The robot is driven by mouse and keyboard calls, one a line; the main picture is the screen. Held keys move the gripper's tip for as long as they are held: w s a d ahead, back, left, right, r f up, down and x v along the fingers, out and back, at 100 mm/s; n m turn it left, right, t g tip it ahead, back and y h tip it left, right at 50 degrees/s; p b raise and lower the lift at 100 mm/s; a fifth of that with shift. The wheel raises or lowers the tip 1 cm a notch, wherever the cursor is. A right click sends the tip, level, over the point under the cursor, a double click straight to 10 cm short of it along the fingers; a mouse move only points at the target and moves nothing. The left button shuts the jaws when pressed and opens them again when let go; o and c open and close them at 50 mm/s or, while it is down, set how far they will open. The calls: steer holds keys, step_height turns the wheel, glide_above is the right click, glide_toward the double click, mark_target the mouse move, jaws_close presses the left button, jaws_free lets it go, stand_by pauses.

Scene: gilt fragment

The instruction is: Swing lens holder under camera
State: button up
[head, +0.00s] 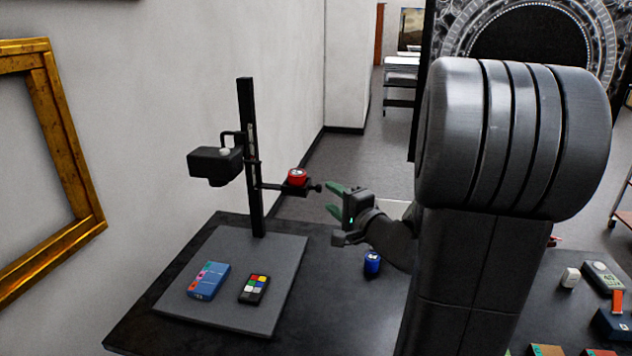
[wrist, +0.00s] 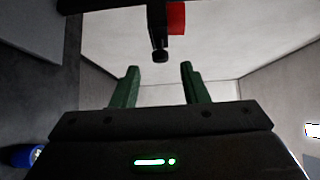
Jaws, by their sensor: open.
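The lens holder (head: 285,187) is a dark arm reaching right from the black column (head: 250,150), with a red lens (head: 297,177) on it and a dark knob (head: 317,187) at its end. The black camera (head: 215,163) is mounted on the column's left side, and the holder is out to the right, not beneath it. My gripper (head: 335,200) has green fingers and is open and empty, just right of the knob. In the wrist view, the knob (wrist: 159,55) shows ahead, between and beyond the fingertips (wrist: 159,72), apart from them. The red lens (wrist: 176,18) shows above it.
A blue cylinder (head: 372,263) stands on the dark table (head: 330,300) below my gripper. A gold frame (head: 75,165) hangs at left.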

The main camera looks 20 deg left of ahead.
steer(key=p+x, duration=0.1)
steer(key=x, duration=0.7)
steer(key=shift+p, duration=0.4)
jaws_close()
